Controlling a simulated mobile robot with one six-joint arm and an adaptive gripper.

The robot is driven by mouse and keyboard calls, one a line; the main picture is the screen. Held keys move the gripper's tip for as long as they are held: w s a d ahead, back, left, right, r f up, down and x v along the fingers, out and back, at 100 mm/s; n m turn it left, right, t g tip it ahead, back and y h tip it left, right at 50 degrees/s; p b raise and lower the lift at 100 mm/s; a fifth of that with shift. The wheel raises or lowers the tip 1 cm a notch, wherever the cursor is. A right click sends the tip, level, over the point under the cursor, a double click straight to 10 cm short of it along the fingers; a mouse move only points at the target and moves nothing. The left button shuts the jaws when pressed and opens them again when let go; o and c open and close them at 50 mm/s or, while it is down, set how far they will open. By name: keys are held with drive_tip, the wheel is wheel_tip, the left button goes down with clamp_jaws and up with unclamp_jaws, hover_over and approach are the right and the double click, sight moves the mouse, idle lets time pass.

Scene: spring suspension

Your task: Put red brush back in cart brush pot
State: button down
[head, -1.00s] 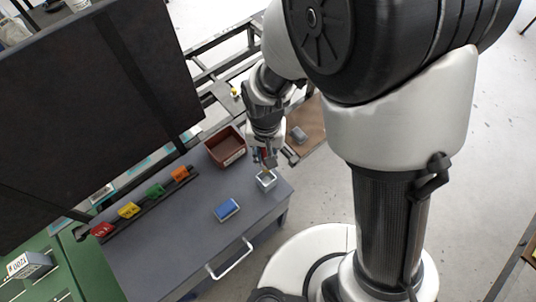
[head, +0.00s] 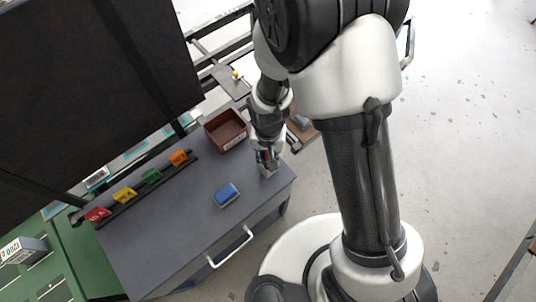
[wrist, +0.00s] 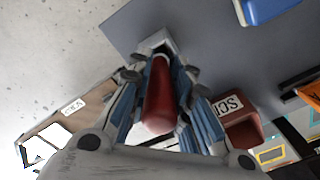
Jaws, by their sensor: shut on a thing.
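The red brush (wrist: 160,98) is between the fingers of my gripper (wrist: 160,72), which is shut on its red handle. The brush points away from the wrist camera toward the grey square brush pot (wrist: 153,43). In the head view, my gripper (head: 266,160) is right over the pot (head: 268,171), near the far right corner of the grey cart top (head: 180,230). A little red of the brush (head: 266,154) shows between the fingers. The fingers hide the brush's lower end, so I cannot tell how deep it is in the pot.
A brown-red bin (head: 226,143) stands just left of my gripper on the cart. A blue box (head: 227,192) lies nearer the front. A rail of red, yellow, green and orange holders (head: 150,188) runs along the left. The cart top between them is clear.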

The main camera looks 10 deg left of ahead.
drive_tip(key=shift+f, duration=0.25)
drive_tip(key=c, duration=1.5)
unclamp_jaws()
drive_tip(key=shift+r, duration=0.1)
drive_tip(key=shift+o, duration=0.2)
wheel_tip(320, 180, up, 12)
drive_tip(key=p, duration=0.4)
drive_tip(key=shift+r+p, duration=0.2)
drive_tip(key=shift+p, duration=0.1)
